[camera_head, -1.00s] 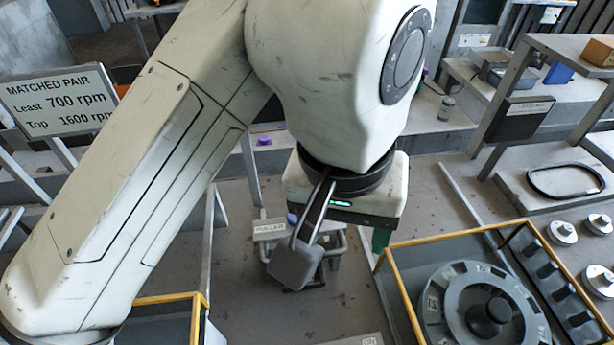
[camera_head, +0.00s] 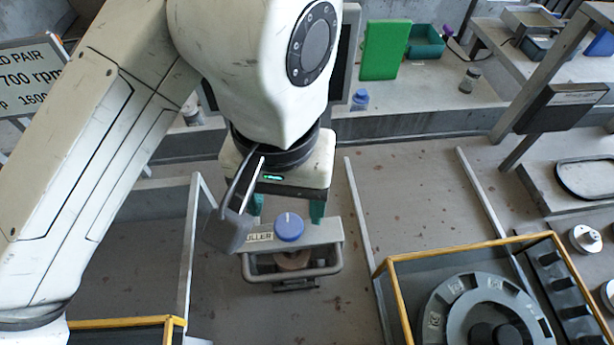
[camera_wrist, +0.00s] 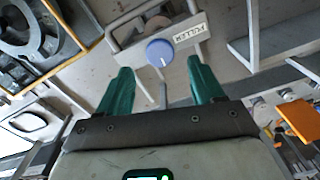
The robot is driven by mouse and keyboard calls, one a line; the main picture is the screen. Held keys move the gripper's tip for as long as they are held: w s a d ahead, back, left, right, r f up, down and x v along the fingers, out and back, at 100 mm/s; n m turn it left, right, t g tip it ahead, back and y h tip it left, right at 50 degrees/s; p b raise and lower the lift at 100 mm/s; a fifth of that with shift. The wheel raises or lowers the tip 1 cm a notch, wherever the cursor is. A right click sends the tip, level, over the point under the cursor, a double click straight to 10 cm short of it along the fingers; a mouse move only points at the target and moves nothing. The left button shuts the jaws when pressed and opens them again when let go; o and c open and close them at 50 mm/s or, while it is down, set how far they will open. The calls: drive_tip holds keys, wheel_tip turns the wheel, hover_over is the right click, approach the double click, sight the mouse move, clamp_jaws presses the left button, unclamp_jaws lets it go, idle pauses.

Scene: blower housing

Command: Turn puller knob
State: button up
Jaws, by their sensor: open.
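The puller is a grey metal frame (camera_head: 335,262) with a plate marked PULLER. A round blue knob (camera_head: 289,227) with a white pointer line sits on top of it. In the wrist view the knob (camera_wrist: 160,52) lies beyond my fingertips, roughly midway between them. My gripper (camera_head: 287,212) is open, with two green fingers pointing down; in the wrist view its fingers (camera_wrist: 157,75) are apart and empty. In the head view the fingers are close to the knob, and I cannot tell whether they touch it. A round brownish part (camera_head: 292,260) shows inside the frame.
A yellow-edged bin (camera_head: 440,245) with a dark round wheel part (camera_head: 490,310) stands at the right. Grey rails run along the floor on both sides of the puller. A bench (camera_head: 430,105) at the back holds a green board (camera_head: 384,50) and a teal bin (camera_head: 425,42).

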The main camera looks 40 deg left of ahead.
sight(288, 225)
drive_tip(key=shift+f, duration=2.25)
drive_tip(key=c, duration=1.1)
